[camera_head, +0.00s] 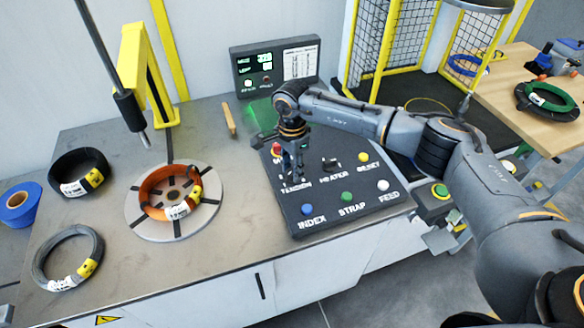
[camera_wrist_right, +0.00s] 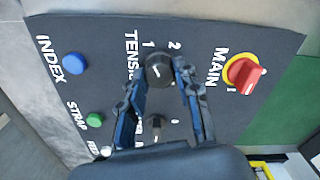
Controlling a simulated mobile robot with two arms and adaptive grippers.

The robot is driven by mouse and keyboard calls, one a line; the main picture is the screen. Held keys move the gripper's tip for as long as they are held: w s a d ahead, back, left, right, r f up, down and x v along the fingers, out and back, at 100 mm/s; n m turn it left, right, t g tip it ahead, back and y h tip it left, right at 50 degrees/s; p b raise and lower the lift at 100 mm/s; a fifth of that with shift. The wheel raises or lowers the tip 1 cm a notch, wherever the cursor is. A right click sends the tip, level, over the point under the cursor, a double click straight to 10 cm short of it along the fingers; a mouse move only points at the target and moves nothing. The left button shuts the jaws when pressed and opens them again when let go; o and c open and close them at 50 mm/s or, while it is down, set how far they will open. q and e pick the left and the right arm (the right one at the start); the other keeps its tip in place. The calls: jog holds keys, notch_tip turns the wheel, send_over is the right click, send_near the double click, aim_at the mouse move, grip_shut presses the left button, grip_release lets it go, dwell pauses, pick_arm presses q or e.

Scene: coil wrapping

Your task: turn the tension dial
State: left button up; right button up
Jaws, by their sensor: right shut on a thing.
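The tension dial (camera_wrist_right: 158,68) is a black knob with a white mark, labelled TENSION with the numbers 1 and 2 beside it, in the right wrist view. My right gripper (camera_wrist_right: 163,82) has its two fingers on either side of the dial and is shut on it. In the head view my right gripper (camera_head: 292,172) points down at the dark control panel (camera_head: 330,215), just above the TENSION label. It hides most of the dial there. My left gripper is not in view.
Near the dial are the red MAIN switch (camera_wrist_right: 243,72), the HEATER switch (camera_head: 330,164), and the blue INDEX button (camera_head: 307,209). A display box (camera_head: 262,68) stands behind the panel. An orange coil (camera_head: 150,191) sits on the round turntable (camera_head: 135,222) to the left.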

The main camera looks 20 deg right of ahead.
jog(key=m+b, duration=0.3)
jog(key=m, duration=0.1)
jog(key=shift+f, duration=0.15)
jog(key=m+b, duration=0.3)
jog(key=m, duration=0.3)
jog(key=shift+m, duration=0.4)
jog(key=m+b, duration=0.2)
jog(key=m, duration=0.4)
jog(key=m+b, duration=0.1)
jog(key=m, duration=0.5)
jog(key=shift+r+m, duration=0.2)
jog(key=shift+m, duration=0.2)
jog(key=o, duration=1.1)
jog(key=shift+o, duration=0.2)
jog(key=shift+r, duration=0.1)
